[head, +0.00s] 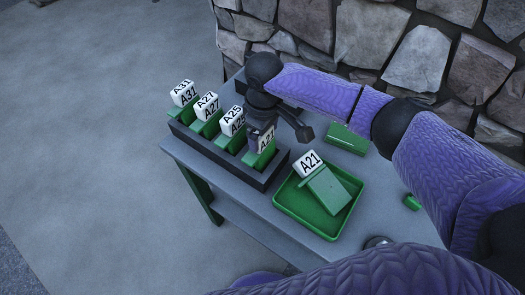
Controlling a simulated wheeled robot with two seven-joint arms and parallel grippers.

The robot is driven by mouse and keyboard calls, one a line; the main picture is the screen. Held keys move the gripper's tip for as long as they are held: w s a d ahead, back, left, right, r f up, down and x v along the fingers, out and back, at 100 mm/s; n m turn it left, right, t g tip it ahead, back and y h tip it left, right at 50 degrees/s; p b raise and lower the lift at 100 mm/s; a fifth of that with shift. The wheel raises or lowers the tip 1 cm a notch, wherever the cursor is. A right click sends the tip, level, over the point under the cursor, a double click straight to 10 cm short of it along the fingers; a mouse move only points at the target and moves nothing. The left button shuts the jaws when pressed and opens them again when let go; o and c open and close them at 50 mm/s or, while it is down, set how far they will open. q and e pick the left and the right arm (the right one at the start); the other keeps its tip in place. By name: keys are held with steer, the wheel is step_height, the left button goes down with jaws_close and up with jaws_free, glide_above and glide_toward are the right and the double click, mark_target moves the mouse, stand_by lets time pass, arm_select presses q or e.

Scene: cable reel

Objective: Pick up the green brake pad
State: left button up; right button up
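Another green pad (328,190), labelled A21, leans in a green tray (285,208). Which one the task means, I cannot tell. My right gripper (281,138) is over the near end of the rack, its dark fingers spread apart beside the last pad's label. It partly covers that pad, and no pad is held. My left gripper is out of view.
The rack and tray sit on a grey table (225,185) with green legs. A stone wall (415,60) stands behind. Floor is open at left.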

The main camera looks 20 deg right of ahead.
jaws_close()
step_height(320, 180, up, 10)
steer(key=p, duration=0.3)
steer(key=shift+p, duration=0.4)
step_height(320, 180, up, 11)
steer(key=p, duration=1.3)
